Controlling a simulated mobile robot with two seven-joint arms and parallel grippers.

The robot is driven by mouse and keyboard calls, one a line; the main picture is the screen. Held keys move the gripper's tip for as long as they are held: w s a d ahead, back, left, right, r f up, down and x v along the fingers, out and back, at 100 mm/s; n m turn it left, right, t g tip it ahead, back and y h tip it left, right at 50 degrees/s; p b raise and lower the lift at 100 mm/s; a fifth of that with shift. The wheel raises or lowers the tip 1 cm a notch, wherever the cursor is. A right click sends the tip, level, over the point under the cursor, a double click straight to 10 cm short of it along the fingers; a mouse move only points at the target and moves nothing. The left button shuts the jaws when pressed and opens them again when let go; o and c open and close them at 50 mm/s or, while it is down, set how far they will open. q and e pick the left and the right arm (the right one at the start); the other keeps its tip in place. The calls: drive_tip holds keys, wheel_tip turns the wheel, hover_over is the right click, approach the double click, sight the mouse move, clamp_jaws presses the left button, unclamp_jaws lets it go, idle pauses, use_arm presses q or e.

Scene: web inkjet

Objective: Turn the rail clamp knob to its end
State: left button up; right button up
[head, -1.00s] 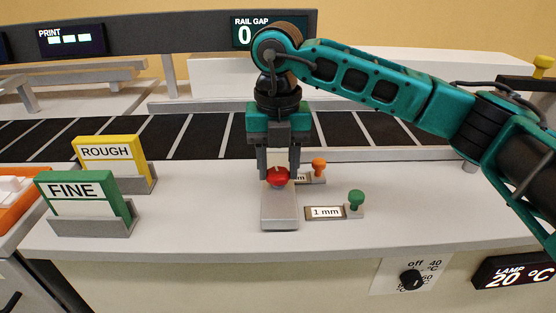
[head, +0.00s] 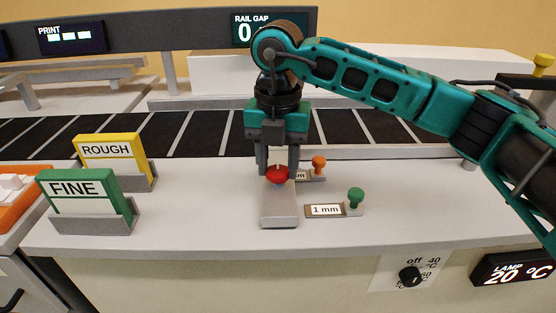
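The red knob (head: 277,175), which I take for the rail clamp knob, sits on a pale grey block (head: 279,214) on the counter. My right gripper (head: 278,172) points down at it, with one finger on each side of the knob. The fingers are about a knob's width apart. I cannot tell whether they press on it. The knob's back is hidden. The RAIL GAP display (head: 262,29) shows 0, with its right part hidden by my arm. My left gripper is not in view.
FINE (head: 78,190) and ROUGH (head: 107,151) cards stand left. A lamp dial (head: 410,277) is on the front face.

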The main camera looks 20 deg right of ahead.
sight(279, 170)
drive_tip(key=o, duration=0.5)
drive_tip(key=shift+c, duration=0.2)
wheel_tip(279, 170, up, 13)
drive_tip(key=p, duration=0.2)
drive_tip(key=shift+s+f, duration=0.1)
drive_tip(key=shift+s, duration=0.05)
